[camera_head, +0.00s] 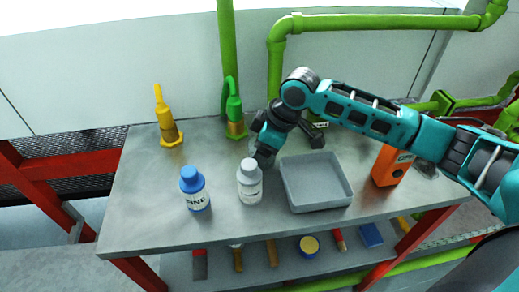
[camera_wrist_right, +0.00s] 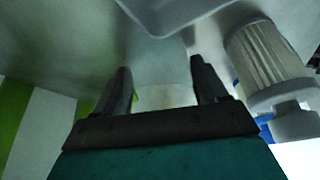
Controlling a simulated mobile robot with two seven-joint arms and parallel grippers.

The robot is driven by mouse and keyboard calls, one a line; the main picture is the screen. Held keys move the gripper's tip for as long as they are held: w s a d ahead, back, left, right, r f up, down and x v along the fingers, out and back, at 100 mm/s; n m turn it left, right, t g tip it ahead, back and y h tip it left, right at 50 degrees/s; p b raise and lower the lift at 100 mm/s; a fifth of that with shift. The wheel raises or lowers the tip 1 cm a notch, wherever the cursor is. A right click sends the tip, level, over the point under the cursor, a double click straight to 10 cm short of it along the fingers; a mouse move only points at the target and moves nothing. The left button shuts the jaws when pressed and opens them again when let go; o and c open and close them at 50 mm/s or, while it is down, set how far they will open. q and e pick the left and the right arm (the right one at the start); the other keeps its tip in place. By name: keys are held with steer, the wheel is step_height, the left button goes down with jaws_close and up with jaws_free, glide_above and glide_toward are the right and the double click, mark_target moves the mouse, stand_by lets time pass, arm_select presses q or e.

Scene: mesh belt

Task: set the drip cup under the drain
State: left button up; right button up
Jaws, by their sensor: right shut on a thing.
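My right gripper (camera_head: 264,157) is low over the grey table, just behind the white bottle and left of the grey tray. In the right wrist view my right gripper (camera_wrist_right: 162,80) has its fingers on both sides of a pale, cup-like thing, which I take for the drip cup (camera_wrist_right: 166,92). In the head view the cup is hidden behind the gripper and arm. A green fitting with a curved spout (camera_head: 235,112) stands at the table's back edge, left of the gripper; I cannot tell whether it is the drain. My left gripper is not in view.
On the table (camera_head: 140,215) stand a white bottle (camera_head: 249,184), a blue-capped bottle (camera_head: 194,191), a yellow fitting (camera_head: 168,122), a grey tray (camera_head: 322,207) and an orange box (camera_head: 391,166). Several things lie on the lower shelf (camera_head: 222,265).

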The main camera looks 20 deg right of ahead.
steer(key=o, duration=0.7)
steer(key=shift+f, duration=0.15)
steer(key=o, duration=0.4)
